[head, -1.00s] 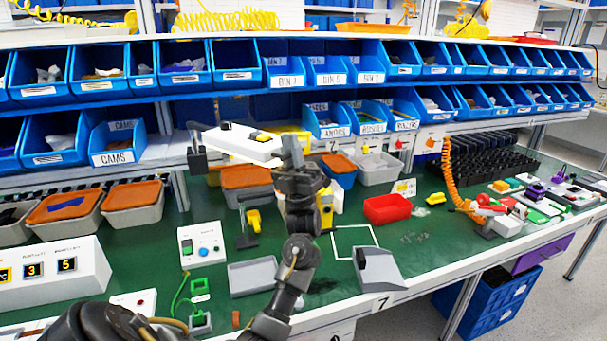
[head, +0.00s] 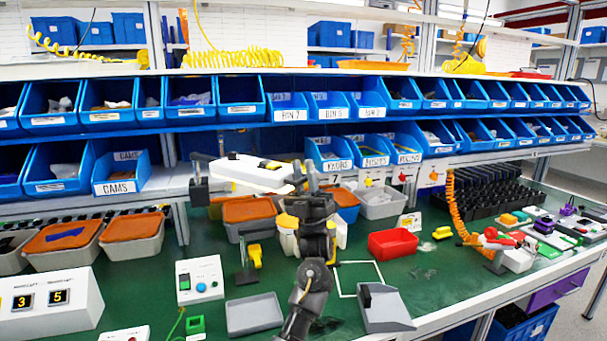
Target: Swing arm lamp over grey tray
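The arm lamp has a white flat head (head: 252,173), raised at shelf-edge height, with a dark hinge block (head: 199,190) at its left end. A dark post (head: 246,265) stands on the bench below it. The grey tray (head: 254,315) lies empty on the green bench in front of the post, nearer me than the lamp head. My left gripper (head: 305,177) points up at the right end of the lamp head, touching or very close to it. Its fingers are small and partly overlap the lamp, so its grip is unclear. My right gripper is out of view.
A white box with a green button (head: 200,280) is left of the tray. A grey wedge-shaped unit (head: 385,308) and a red bin (head: 392,243) are to the right. Orange-lidded bins (head: 133,235) and the blue bin shelf (head: 240,98) stand behind.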

